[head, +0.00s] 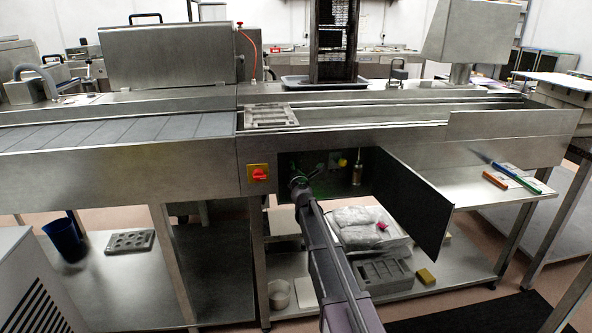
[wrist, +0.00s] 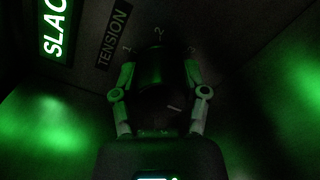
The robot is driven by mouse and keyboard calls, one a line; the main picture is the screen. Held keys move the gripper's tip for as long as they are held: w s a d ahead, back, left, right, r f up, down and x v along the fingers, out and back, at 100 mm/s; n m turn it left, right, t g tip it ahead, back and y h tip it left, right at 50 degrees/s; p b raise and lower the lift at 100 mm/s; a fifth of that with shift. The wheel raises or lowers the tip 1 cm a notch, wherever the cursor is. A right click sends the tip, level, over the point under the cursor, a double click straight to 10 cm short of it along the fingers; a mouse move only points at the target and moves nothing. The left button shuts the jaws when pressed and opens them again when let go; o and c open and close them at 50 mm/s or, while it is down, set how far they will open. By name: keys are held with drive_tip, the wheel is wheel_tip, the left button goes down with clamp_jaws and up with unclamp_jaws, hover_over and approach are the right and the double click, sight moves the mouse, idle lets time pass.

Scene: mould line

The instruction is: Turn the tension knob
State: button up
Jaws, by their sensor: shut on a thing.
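The dark round tension knob (wrist: 162,72) sits on the panel in the wrist view, under the marks 1, 2 and 3. My gripper (wrist: 160,78) has one finger on each side of it and is shut on it. A short pale line shows below the knob's middle; I cannot tell whether it is the pointer. A TENSION label (wrist: 113,40) is at upper left, beside a lit green SLACK sign (wrist: 57,28). In the head view my gripper (head: 297,184) reaches into the open machine compartment (head: 343,187); the knob is hidden there.
The compartment's dark door (head: 412,200) hangs open to the right of my arm. A red rotary switch (head: 258,174) on a yellow plate is just left of the opening. A brass-coloured fitting (head: 357,174) stands inside at right. A lower shelf holds bags (head: 358,226) and a grey mould (head: 383,275).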

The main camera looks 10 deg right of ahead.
drive_tip(key=shift+m, duration=0.3)
drive_tip(key=m, duration=0.5)
drive_tip(key=shift+m, duration=0.4)
drive_tip(key=m, duration=0.5)
drive_tip(key=shift+w+y+p, duration=0.1)
drive_tip(key=shift+y+p, duration=0.2)
drive_tip(key=o, duration=1.2)
drive_tip(key=shift+f, duration=0.1)
drive_tip(key=shift+c, duration=0.2)
drive_tip(key=shift+d+m+g, duration=0.1)
drive_tip(key=shift+m+g, duration=0.2)
